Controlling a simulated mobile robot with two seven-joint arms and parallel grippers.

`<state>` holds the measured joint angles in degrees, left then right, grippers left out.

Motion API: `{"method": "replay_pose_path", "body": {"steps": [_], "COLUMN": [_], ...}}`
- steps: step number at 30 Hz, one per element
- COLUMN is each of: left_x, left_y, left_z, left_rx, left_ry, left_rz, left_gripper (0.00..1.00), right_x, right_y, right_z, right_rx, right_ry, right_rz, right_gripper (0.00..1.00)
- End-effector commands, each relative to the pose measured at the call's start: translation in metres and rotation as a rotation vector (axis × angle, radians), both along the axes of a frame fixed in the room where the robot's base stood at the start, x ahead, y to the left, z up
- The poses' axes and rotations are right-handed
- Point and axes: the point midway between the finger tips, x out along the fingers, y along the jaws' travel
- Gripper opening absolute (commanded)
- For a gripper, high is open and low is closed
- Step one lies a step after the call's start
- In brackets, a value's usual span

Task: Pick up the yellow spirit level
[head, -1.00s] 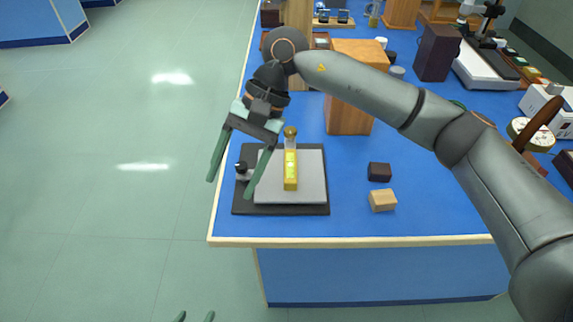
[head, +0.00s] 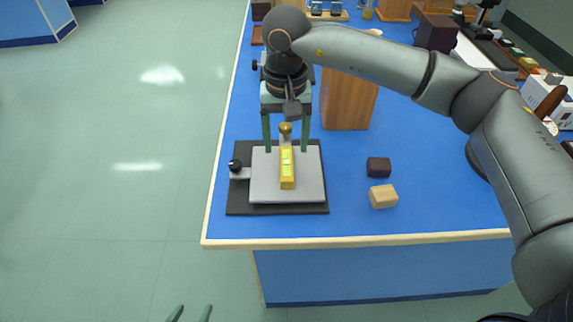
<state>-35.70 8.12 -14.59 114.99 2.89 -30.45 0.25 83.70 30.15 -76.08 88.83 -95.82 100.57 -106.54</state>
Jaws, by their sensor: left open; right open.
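The yellow spirit level (head: 287,170) lies on the grey plate (head: 312,187) of a black-based stand at the near left of the blue bench. Its long side points away from me, and a brass-topped piece (head: 285,130) stands at its far end. My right gripper (head: 286,150) is open, with its green fingers pointing down on either side of the far end of the level. I cannot tell how high the fingertips are above the plate. My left gripper (head: 190,314) shows only its fingertips at the bottom edge, open and empty, away from the bench.
A dark block (head: 378,167) and a light wooden block (head: 383,196) sit right of the stand. A tall wooden block (head: 347,98) stands behind. A black knob (head: 235,165) sticks out at the stand's left. The bench front right is clear.

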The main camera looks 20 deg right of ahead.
Motion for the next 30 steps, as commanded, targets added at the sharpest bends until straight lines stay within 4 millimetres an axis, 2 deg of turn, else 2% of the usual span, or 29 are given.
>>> {"method": "replay_pose_path", "body": {"steps": [10, 17, 30], "left_x": [-0.005, -0.005, -0.003], "left_y": [0.0, 0.0, 0.001], "left_z": [-0.002, -0.003, -0.002], "left_rx": [0.0, 0.0, 0.002], "left_ry": [0.007, 0.008, 0.006], "left_rz": [0.0, 0.0, 0.001], "left_gripper": [0.69, 0.69, 0.69], "right_x": [-0.005, -0.005, -0.005], "right_y": [0.0, 0.0, 0.0], "right_z": [-0.046, -0.049, -0.049], "right_rx": [-0.001, 0.0, 0.0], "right_ry": [0.003, 0.001, 0.001], "right_rz": [-0.001, 0.0, 0.0], "right_gripper": [0.7, 0.7, 0.23]}}
